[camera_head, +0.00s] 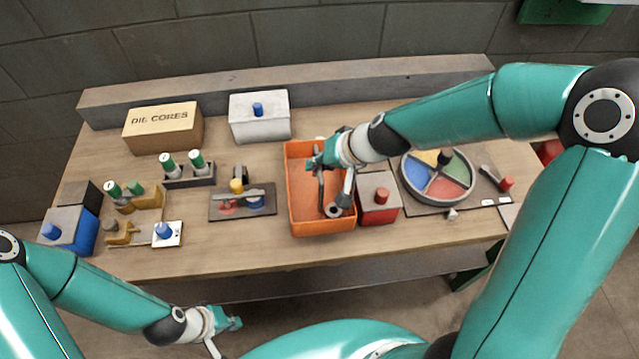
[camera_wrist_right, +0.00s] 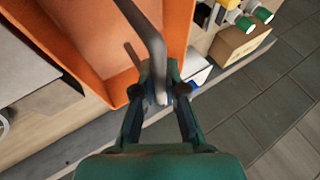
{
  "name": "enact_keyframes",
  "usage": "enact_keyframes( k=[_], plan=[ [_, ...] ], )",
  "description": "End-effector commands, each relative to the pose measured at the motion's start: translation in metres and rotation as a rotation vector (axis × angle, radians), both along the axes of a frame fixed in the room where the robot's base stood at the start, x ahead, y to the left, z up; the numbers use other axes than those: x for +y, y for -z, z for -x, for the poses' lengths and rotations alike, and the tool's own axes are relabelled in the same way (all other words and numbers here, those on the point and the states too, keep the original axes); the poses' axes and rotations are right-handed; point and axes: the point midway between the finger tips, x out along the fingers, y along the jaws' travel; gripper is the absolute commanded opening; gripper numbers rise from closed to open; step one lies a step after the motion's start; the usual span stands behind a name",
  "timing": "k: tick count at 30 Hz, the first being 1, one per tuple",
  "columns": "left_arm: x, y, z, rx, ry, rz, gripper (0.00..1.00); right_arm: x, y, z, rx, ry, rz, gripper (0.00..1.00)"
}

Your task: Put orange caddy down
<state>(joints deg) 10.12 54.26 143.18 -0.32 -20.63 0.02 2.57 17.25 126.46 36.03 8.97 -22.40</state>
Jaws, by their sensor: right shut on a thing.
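The orange caddy (camera_head: 305,219) is an open box at the middle of the table, close to the red block and upright. I cannot tell whether its base touches the table. My right gripper (camera_head: 322,163) is over the caddy, shut on its grey handle. In the right wrist view the handle (camera_wrist_right: 150,38) runs between the fingers of the right gripper (camera_wrist_right: 160,92), with the caddy's orange wall (camera_wrist_right: 78,45) behind. The gripper and wrist hide part of the caddy's inside. My left gripper (camera_head: 224,332) is low in front of the table, fingers apart and empty.
A red block with a grey top (camera_head: 377,190) stands right of the caddy, and a round coloured tray (camera_head: 437,176) beyond it. A dark plate (camera_head: 243,201) with small parts lies left. A white box (camera_head: 259,118) and a DIE CORES box (camera_head: 163,128) stand behind.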

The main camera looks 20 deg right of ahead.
Motion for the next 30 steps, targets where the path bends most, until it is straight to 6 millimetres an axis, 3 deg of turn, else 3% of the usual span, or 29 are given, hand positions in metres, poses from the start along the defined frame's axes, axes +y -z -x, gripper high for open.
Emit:
enact_keyframes(
  k=[5, 12, 24, 25, 28, 30],
  plan=[
    [0.000, 0.010, 0.000, -0.001, 0.000, 0.000, 0.00, 0.000, 0.011, 0.000, -0.001, 0.000, -0.001, 0.00],
    [0.000, 0.037, 0.000, -0.001, 0.000, 0.000, 0.00, 0.001, 0.044, 0.000, 0.000, 0.000, -0.001, 0.00],
    [0.000, 0.039, 0.000, -0.001, 0.000, 0.000, 0.00, 0.000, 0.047, 0.000, 0.000, 0.000, -0.001, 0.00],
    [0.000, 0.038, 0.000, -0.001, 0.000, 0.000, 0.00, 0.000, 0.047, 0.000, 0.001, -0.001, 0.000, 0.15],
    [0.000, 0.038, 0.000, -0.001, 0.000, 0.000, 0.00, 0.000, 0.047, 0.000, 0.001, -0.001, 0.000, 0.32],
    [0.000, 0.038, 0.000, -0.001, 0.000, 0.000, 0.00, 0.000, 0.047, 0.000, 0.001, -0.001, 0.000, 0.35]
  ],
)
